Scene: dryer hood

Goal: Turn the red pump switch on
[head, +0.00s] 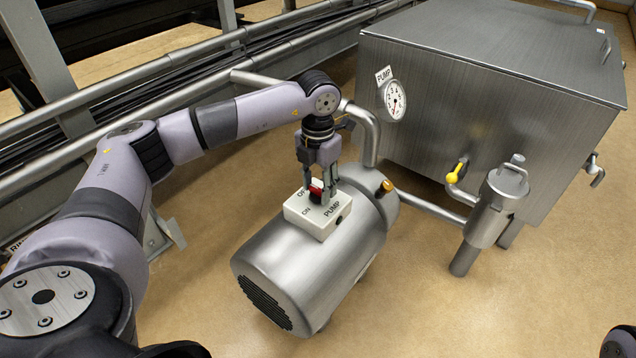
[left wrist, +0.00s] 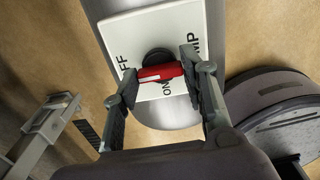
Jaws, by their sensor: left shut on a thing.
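The red pump switch (head: 316,190) is a small red handle on a white box (head: 323,224) marked OFF, ON and PUMP, on top of the steel pump motor. My left gripper (head: 320,186) reaches down from above and is shut on the red switch. In the left wrist view the red handle (left wrist: 161,73) lies crosswise between the two fingertips, over a round black base (left wrist: 157,57). The ON label shows just beside the handle, and part of OFF shows near the left finger. The fingers hide part of the switch in the head view. My right gripper is not in view.
A steel tank (head: 480,110) with a PUMP gauge (head: 393,99) stands behind at right. A yellow-handled valve (head: 456,174) and a steel filter (head: 492,212) are near it. Pipes run along the left.

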